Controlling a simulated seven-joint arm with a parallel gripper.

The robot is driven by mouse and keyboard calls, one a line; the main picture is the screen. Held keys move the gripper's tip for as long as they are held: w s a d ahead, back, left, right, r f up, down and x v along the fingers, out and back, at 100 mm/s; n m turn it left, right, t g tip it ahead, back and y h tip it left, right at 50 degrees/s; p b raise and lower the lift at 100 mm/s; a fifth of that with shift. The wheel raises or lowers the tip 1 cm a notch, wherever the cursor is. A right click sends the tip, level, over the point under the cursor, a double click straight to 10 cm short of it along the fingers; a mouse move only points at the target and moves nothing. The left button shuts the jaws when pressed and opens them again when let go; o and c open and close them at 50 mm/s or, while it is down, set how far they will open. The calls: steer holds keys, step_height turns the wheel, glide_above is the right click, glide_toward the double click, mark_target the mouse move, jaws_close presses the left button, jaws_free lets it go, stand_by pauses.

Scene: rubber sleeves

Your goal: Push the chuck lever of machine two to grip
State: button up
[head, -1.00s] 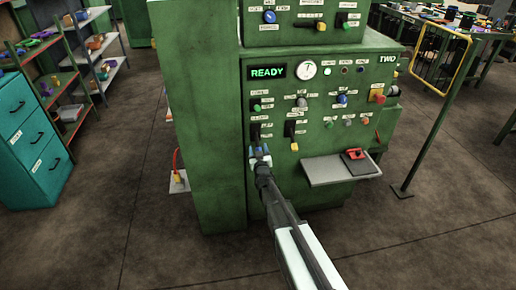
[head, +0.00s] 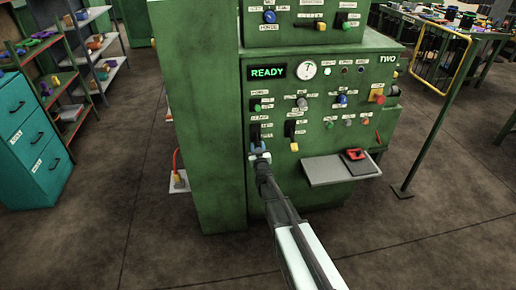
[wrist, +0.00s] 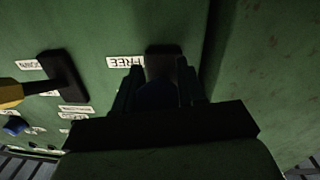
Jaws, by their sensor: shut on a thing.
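The green machine marked TWO (head: 325,110) stands in the middle of the head view, with its display reading READY. My gripper (head: 260,152) is at the lower left of its panel. In the wrist view my gripper (wrist: 158,88) has its two fingers on either side of a dark blue lever knob (wrist: 158,97), shut on it. The lever's black backing plate (wrist: 163,50) shows beyond the fingers. An upside-down FREE label (wrist: 125,62) is beside that plate. The lever's exact tilt is hard to tell, as my fingers and shadow cover most of it.
A yellow-handled lever (head: 293,143) is just right of my gripper, and it also shows in the wrist view (wrist: 12,93). A grey shelf (head: 328,172) with a red-and-black item juts out lower right. A green column (head: 200,120) stands close on the left.

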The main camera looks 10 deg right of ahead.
jaws_close()
steer(key=shift+s+r+g, duration=0.25)
steer(key=shift+r+g, duration=0.15)
steer(key=shift+g, duration=0.4)
steer(key=o, duration=1)
jaws_free()
steer(key=shift+c, duration=0.2)
steer(key=shift+s, duration=0.1)
steer(key=s+r, duration=0.1)
steer(key=s, duration=1.2)
steer(key=shift+s+a+r, duration=0.25)
steer(key=shift+a+r, duration=0.15)
